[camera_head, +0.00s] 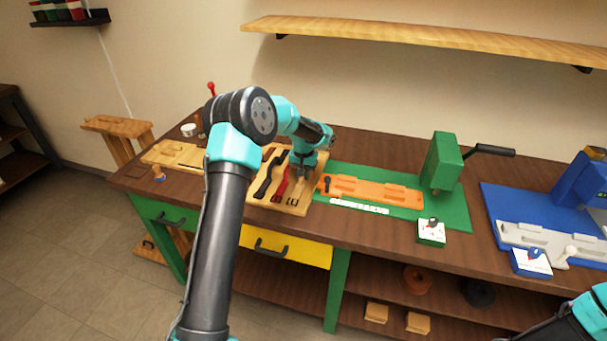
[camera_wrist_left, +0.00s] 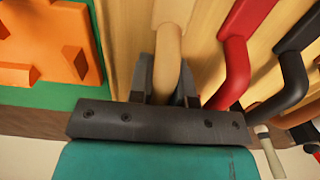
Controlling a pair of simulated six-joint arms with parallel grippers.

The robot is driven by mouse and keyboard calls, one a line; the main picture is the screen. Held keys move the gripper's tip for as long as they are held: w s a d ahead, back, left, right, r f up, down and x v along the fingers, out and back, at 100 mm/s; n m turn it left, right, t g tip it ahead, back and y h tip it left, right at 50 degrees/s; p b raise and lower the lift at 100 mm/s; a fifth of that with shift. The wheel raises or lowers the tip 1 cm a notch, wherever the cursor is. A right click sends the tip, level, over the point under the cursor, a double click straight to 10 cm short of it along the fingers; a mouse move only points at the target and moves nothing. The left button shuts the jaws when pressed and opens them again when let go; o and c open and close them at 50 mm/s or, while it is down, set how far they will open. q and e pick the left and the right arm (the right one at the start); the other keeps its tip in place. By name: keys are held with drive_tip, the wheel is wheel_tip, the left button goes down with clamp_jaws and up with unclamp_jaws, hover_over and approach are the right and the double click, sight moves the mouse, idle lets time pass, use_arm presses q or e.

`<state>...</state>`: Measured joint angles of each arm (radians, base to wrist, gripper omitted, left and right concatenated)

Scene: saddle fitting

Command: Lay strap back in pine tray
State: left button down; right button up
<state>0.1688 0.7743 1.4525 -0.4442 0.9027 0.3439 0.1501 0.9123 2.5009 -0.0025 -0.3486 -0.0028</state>
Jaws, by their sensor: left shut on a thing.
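The pine tray (camera_head: 301,210) lies on the bench left of the green mat, with dark and red straps on it. My left gripper (camera_head: 302,174) points down over the tray's right part. In the left wrist view my left gripper (camera_wrist_left: 166,88) is shut on a tan strap (camera_wrist_left: 170,42), which runs up between the fingers over the pale wood. A red strap (camera_wrist_left: 236,62) and a black strap (camera_wrist_left: 296,72) lie to its right in that view. The tan strap is hidden by the gripper in the head view. I cannot tell whether it touches the tray.
An orange jig (camera_head: 375,193) sits on the green mat beside the tray, with a green press (camera_head: 441,163) further right. A blue station (camera_head: 520,205) stands at far right. A pale wooden board (camera_head: 168,153) lies left of the tray. My right arm shows at lower right.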

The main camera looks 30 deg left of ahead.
use_arm(q)
drive_tip(key=shift+f, duration=0.15)
drive_tip(key=c, duration=1.1)
unclamp_jaws()
drive_tip(key=shift+o, duration=0.2)
wheel_tip(320, 180, up, 12)
drive_tip(key=shift+r, duration=0.2)
drive_tip(key=shift+s, duration=0.1)
